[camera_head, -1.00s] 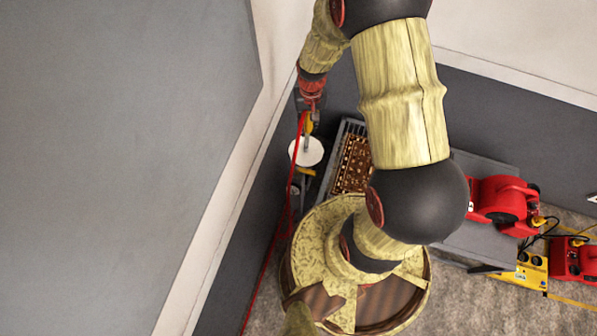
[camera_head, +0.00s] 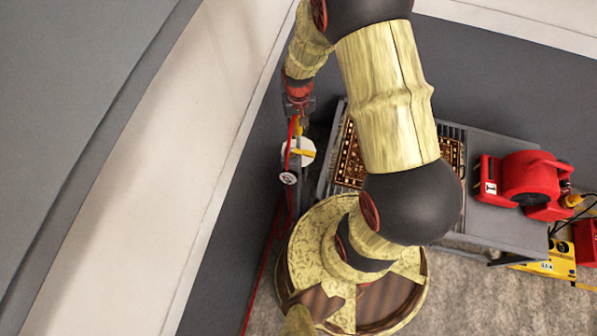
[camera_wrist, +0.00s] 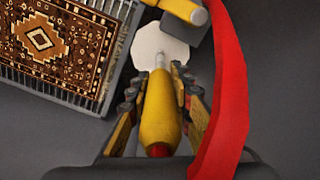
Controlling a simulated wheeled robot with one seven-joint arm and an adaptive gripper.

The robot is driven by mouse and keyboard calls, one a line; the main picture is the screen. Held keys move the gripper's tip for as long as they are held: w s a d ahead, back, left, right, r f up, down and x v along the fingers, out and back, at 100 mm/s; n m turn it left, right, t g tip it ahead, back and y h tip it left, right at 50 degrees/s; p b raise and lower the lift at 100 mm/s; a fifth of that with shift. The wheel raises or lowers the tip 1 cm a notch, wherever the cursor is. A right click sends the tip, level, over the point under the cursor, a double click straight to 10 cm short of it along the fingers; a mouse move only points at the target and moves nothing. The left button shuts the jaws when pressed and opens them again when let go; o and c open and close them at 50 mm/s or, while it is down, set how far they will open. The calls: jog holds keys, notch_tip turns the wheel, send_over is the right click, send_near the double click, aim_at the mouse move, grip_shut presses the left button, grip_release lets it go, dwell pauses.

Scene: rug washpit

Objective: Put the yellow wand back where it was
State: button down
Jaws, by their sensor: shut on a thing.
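The yellow wand (camera_wrist: 158,112) lies between the fingers of my gripper (camera_wrist: 160,95) in the wrist view, with its grey tip pointing away and a red end towards the camera. My gripper is shut on it. In the head view my gripper (camera_head: 298,118) is small, over a white round plate (camera_head: 299,152) beside the dark wall. The white plate also shows in the wrist view (camera_wrist: 150,38), beyond the wand's tip. Whether the wand touches it, I cannot tell.
A red hose (camera_wrist: 232,90) runs close along my gripper's right. A patterned rug (camera_wrist: 62,45) lies on a slatted grey table at left in the wrist view. A red blower (camera_head: 530,182) stands on the table's right end. The dark wall (camera_head: 230,200) is close at left.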

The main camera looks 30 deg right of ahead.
aim_at(299, 145)
notch_tip(299, 145, down, 12)
jog(key=b, duration=0.3)
jog(key=shift+r+b, duration=0.15)
jog(key=shift+b, duration=0.15)
jog(key=c, duration=1.7)
grip_release()
jog(key=shift+o, duration=0.4)
